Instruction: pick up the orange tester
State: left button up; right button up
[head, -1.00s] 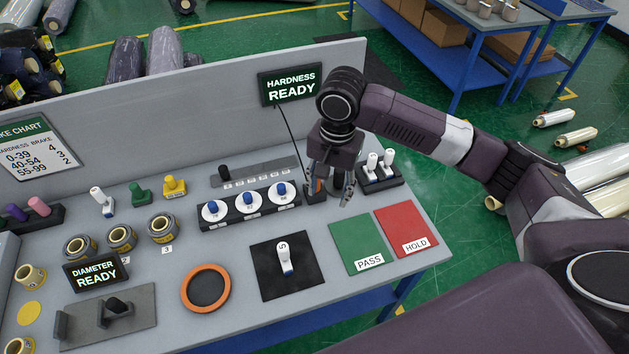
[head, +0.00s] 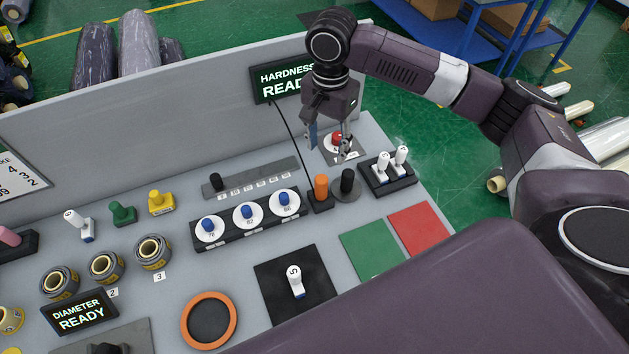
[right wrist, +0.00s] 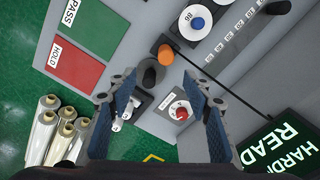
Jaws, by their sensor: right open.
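The orange tester (head: 321,187) is an upright orange cylinder in a small black base on the grey bench, with a dark cable running up to the hardness display (head: 285,82). It also shows in the right wrist view (right wrist: 166,54), just beyond the fingertips. My right gripper (head: 328,138) is open and empty, above and behind the tester, over the red knob on its grey plate. In the right wrist view, the open fingers (right wrist: 160,84) frame the black knob and the red knob. My left gripper is out of view.
A black knob (head: 347,182) on a round base stands close right of the tester. A rack with white-handled pieces (head: 389,170) is further right. The block with blue-topped dials (head: 249,219) is left. The red-knob plate (head: 329,152) lies behind.

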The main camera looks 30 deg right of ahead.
jog(key=b, duration=0.6)
send_over(321, 178)
jog(key=s, duration=0.1)
jog(key=f, duration=0.6)
jog(key=shift+d+f, duration=0.15)
jog(key=shift+d, duration=0.1)
jog(key=shift+w+f, duration=0.1)
jog(key=shift+f, duration=0.15)
notch_tip(321, 178, down, 2)
jog(key=shift+f+p, duration=0.1)
jog(key=shift+p, duration=0.25)
jog(key=shift+f, duration=0.3)
jog(key=f, duration=0.1)
jog(key=f+p, duration=0.1)
jog(key=f, duration=0.1)
jog(key=shift+w+a+f+p, duration=0.2)
jog(key=shift+w+f+p, duration=0.1)
jog(key=shift+f+p, duration=0.05)
jog(key=shift+f, duration=0.55)
grip_shut()
